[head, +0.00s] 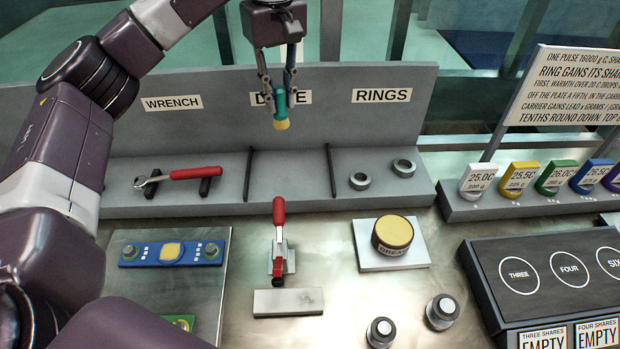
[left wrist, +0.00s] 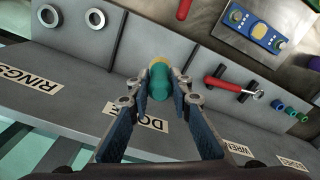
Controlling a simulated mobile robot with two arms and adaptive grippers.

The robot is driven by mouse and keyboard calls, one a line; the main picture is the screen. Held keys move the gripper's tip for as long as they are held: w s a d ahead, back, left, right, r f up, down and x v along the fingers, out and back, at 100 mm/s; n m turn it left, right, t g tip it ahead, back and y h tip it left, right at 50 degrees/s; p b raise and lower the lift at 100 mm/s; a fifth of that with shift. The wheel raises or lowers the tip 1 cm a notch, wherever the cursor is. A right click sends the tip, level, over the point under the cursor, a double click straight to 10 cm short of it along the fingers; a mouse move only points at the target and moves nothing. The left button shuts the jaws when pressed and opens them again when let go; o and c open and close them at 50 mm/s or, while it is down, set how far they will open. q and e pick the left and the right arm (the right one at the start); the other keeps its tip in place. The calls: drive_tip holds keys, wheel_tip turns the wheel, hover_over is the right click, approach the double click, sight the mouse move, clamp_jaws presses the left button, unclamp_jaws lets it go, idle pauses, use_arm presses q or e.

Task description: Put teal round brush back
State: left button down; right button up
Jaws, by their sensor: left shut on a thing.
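The teal round brush (head: 281,104) has a teal body and a pale yellow tip pointing down. My left gripper (head: 278,88) is shut on it and holds it in the air in front of the rack's middle label, partly covering that label. In the left wrist view the brush (left wrist: 160,82) sits between the fingertips of the left gripper (left wrist: 158,98). Below it is the grey rack (head: 290,183), whose middle bay between two dark dividers looks empty. The brush is apart from the rack floor. My right gripper is not in view.
A red-handled wrench (head: 180,174) lies in the left bay, and two rings (head: 360,181) lie in the right bay. In front stand a red-handled clamp (head: 278,240), a grease tin (head: 392,234), a blue bar (head: 174,253) and two metal knobs (head: 441,311).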

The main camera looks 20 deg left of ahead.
sight(285, 116)
use_arm(q)
drive_tip(key=shift+w+d+r, duration=0.35)
drive_tip(key=shift+d+r, duration=0.05)
drive_tip(key=shift+r, duration=0.1)
wheel_tip(285, 116, down, 8)
drive_tip(key=shift+s+r+b, duration=0.1)
drive_tip(key=shift+s+b, duration=0.05)
drive_tip(key=shift+b, duration=0.35)
wheel_tip(285, 116, down, 12)
drive_tip(key=p, duration=0.2)
drive_tip(key=shift+r+p, duration=0.15)
drive_tip(key=shift+p, duration=0.15)
drive_tip(key=shift+a, duration=0.1)
drive_tip(key=c, duration=2.2)
unclamp_jaws()
drive_tip(key=o, duration=0.5)
drive_tip(key=shift+c, duration=0.2)
